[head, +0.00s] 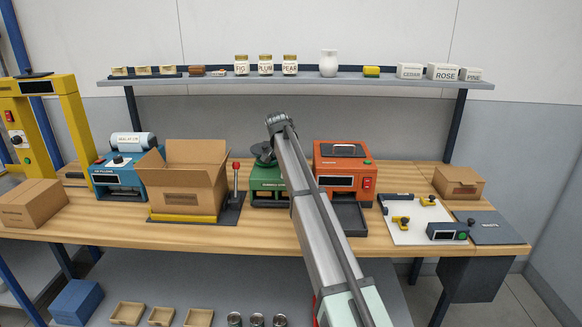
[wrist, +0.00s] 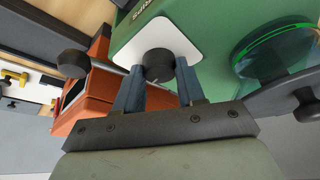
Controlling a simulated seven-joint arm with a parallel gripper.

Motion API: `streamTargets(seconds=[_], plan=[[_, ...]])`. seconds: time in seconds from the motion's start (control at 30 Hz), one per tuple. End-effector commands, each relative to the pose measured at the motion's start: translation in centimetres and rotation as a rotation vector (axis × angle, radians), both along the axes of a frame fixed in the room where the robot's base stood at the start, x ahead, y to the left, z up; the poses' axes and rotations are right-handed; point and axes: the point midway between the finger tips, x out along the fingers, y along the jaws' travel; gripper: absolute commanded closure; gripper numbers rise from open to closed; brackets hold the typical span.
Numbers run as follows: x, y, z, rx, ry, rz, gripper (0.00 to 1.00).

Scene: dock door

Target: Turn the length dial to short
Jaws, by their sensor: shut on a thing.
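The green machine (head: 268,190) stands mid-bench, partly hidden behind my arm in the head view. In the wrist view its green body (wrist: 205,30) fills the upper middle, with a white panel (wrist: 135,48) on its face. A dark round dial (wrist: 158,62) sits on that panel; I take it for the length dial. My gripper (wrist: 157,78) is shut on this dial, one finger on each side. No scale marks or setting are readable. In the head view the dial and fingertips are hidden by my arm.
The orange machine (head: 342,165) stands close on the right and also shows in the wrist view (wrist: 85,105). A red-knobbed lever (head: 236,180) and an open carton (head: 182,180) are on the left. A dark knob (wrist: 73,63) sits near my fingers in the wrist view.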

Motion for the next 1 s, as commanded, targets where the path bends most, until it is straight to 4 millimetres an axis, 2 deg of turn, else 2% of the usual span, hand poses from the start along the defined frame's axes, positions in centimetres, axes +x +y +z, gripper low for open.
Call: streamTargets(seconds=[0.27, 1.0], plan=[[-0.18, -0.18, 0.01, 0.001, -0.001, 0.169, 0.92], [-0.05, -0.6, 0.04, 0.001, -0.002, 0.868, 0.92]])
